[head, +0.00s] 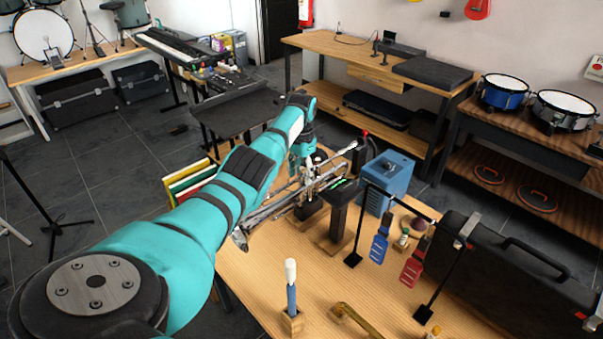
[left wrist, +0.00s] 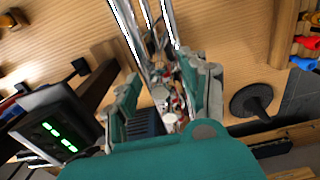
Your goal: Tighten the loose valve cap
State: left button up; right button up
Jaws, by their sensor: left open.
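A silver brass instrument (head: 275,205) with long chrome tubes lies across the wooden table (head: 262,283). Its tubes also show at the top of the left wrist view (left wrist: 130,25). My left gripper (head: 308,172) points down over the instrument's middle. In the left wrist view my left gripper (left wrist: 163,100) is open, with its fingers on either side of a cluster of small metal valve parts (left wrist: 168,112). I cannot tell which of these is the loose cap, or whether the fingers touch anything. My right gripper is not in view.
A dark stand with green lights (head: 340,190) is close beside the gripper; its display shows in the left wrist view (left wrist: 58,135). A blue box (head: 388,180) stands behind it. A black rack (head: 398,204) holds blue and red tools. A black case (head: 500,275) fills the right.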

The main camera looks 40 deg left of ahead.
pick_arm(q)
notch_tip(320, 180, up, 12)
dwell(0.4)
